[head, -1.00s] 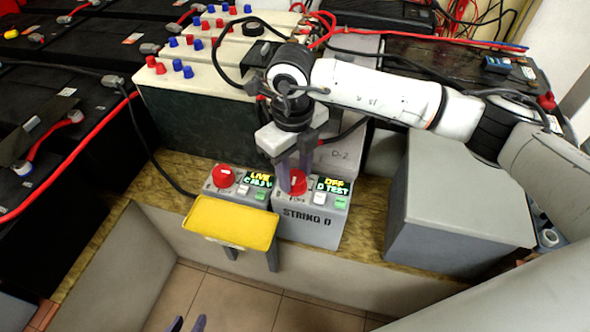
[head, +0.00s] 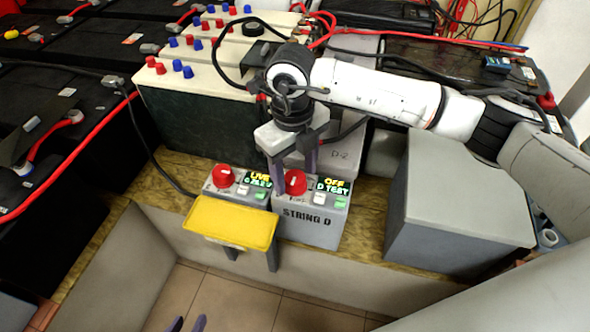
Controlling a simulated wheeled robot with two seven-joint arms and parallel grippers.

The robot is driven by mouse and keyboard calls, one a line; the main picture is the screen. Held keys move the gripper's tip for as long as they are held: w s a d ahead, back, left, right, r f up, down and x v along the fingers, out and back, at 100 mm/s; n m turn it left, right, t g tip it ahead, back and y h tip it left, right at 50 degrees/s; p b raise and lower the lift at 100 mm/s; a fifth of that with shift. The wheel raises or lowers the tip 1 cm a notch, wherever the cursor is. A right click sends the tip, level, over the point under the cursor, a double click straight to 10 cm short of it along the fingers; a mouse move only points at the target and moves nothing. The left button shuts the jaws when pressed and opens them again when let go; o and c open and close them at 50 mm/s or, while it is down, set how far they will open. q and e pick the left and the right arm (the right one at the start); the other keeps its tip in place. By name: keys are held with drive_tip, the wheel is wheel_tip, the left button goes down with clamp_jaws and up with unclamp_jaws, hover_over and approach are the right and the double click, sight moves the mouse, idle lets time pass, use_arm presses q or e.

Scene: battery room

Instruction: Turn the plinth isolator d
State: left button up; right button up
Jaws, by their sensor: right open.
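The plinth isolator d is a grey box (head: 309,231) marked "STRING D" with a red knob (head: 296,183) on top. Its display (head: 334,186) reads "OFF" and "D TEST". My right gripper (head: 294,183) is open and points down, with one finger left of the knob and the other behind its right side. Contact with the knob cannot be made out. My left gripper (head: 188,324) shows only as two separated fingertips at the bottom edge, low over the floor and away from the isolators.
A neighbouring isolator with a red knob (head: 223,176) reads "LIVE" on the left. A yellow cover (head: 231,221) stands before it. A grey box (head: 459,200) stands to the right. Batteries (head: 195,110) and cables fill the back. The tiled floor (head: 235,299) in front is clear.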

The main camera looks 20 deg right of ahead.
sight(294, 178)
wheel_tip(294, 178, up, 10)
drive_tip(key=shift+a+r+p, duration=0.15)
drive_tip(key=shift+p, duration=0.3)
drive_tip(key=shift+s, duration=0.1)
idle(0.3)
